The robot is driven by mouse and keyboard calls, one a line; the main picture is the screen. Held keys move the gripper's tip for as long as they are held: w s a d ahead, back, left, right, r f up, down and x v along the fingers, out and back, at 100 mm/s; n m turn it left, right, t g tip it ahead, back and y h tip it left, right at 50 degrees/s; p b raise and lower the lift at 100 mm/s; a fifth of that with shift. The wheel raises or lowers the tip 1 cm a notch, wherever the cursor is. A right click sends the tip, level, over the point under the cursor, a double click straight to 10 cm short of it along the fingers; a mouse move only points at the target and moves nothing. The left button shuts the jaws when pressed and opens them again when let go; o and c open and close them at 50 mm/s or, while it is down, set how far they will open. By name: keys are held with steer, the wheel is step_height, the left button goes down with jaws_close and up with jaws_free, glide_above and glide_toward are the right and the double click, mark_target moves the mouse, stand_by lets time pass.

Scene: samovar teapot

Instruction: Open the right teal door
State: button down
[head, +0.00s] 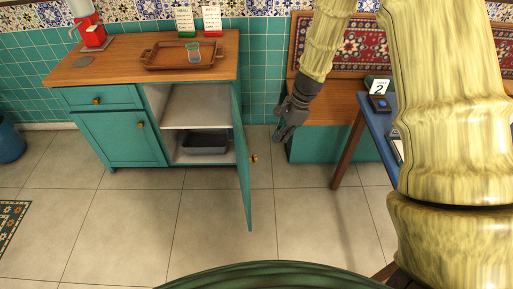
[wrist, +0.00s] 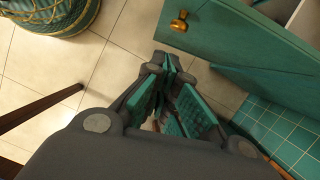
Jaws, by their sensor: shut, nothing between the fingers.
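The right teal door (head: 242,165) stands swung far out from the cabinet, nearly edge-on in the head view. Its brass knob (head: 254,158) is on the face turned to the right. My gripper (head: 283,135) is to the right of the door, apart from it in the picture, and is shut and empty. In the wrist view the closed fingertips (wrist: 170,62) point up at the middle. The door (wrist: 245,45) and its knob (wrist: 179,21) show beyond them at the upper right. The fingers are not on the knob.
The open cabinet holds a grey bin (head: 205,143) on its lower shelf. The left door (head: 120,138) and drawer (head: 101,97) are shut. A tray (head: 165,58) is on the countertop. A blue table (head: 372,120) stands close on the right. Floor (head: 215,215) before the cabinet is clear.

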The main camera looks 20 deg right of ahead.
steer(key=shift+m+y, duration=0.4)
steer(key=shift+w+a+f+p, duration=0.3)
steer(key=shift+w+a+f, duration=0.15)
steer(key=shift+a+f, duration=0.8)
steer(key=shift+w+a+f+p, duration=0.4)
steer(key=shift+a+f, duration=0.5)
steer(key=shift+a, duration=0.5)
steer(key=shift+w+a+f+p, duration=0.2)
steer(key=shift+w+a+f, duration=0.3)
steer(key=shift+a+f, duration=0.75)
steer(key=shift+a+r, duration=0.15)
steer(key=shift+r, duration=0.05)
